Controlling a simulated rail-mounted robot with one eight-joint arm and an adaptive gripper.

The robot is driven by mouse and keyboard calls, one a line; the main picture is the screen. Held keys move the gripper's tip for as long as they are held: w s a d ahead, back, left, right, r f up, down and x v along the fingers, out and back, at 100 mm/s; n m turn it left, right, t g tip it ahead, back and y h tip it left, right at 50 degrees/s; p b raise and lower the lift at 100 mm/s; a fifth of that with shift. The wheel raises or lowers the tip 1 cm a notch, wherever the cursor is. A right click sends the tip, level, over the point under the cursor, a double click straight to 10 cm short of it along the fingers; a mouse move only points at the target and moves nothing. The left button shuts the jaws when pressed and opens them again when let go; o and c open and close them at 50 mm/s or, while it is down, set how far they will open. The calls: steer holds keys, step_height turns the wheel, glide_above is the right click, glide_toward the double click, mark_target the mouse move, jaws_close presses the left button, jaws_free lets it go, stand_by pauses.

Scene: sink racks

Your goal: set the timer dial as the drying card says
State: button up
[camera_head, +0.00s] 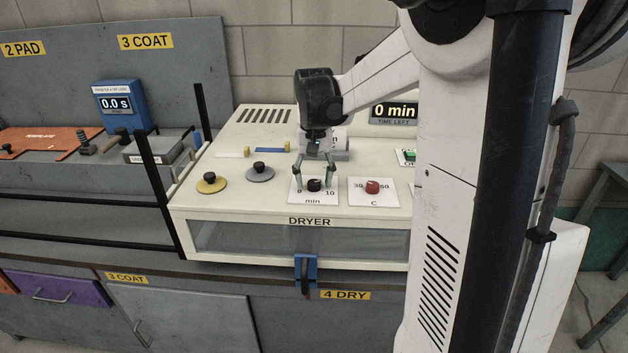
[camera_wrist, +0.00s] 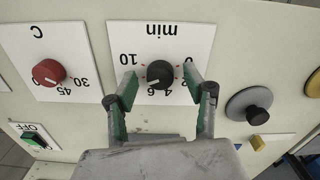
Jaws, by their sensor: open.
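The timer dial is a black knob (camera_head: 314,185) on a white plate marked "min", with a scale from 0 to 10, on the dryer's (camera_head: 250,225) top. In the wrist view the black knob (camera_wrist: 160,74) shows upside down, with 4 and 6 readable beside it; its exact setting is too small to tell. My gripper (camera_head: 315,182) is above the plate with its fingers apart. In the wrist view my gripper (camera_wrist: 160,84) has one green-padded finger on each side of the knob, with gaps showing. I can make out no readable drying card.
A red C dial (camera_head: 373,187) is close to the right of the timer dial. Grey (camera_head: 260,172) and yellow (camera_head: 211,182) discs with black knobs are to the left. A display (camera_head: 395,112) reads "0 min". An OFF switch (camera_wrist: 36,139) shows in the wrist view.

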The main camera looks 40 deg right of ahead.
steer(key=shift+f, duration=0.35)
steer(key=shift+c, duration=0.4)
steer(key=c, duration=1)
steer(key=shift+c, duration=0.2)
steer(key=shift+n, duration=0.3)
steer(key=n+b, duration=0.1)
steer(key=n, duration=0.2)
steer(key=shift+n+b, duration=0.85)
steer(key=shift+n, duration=1.65)
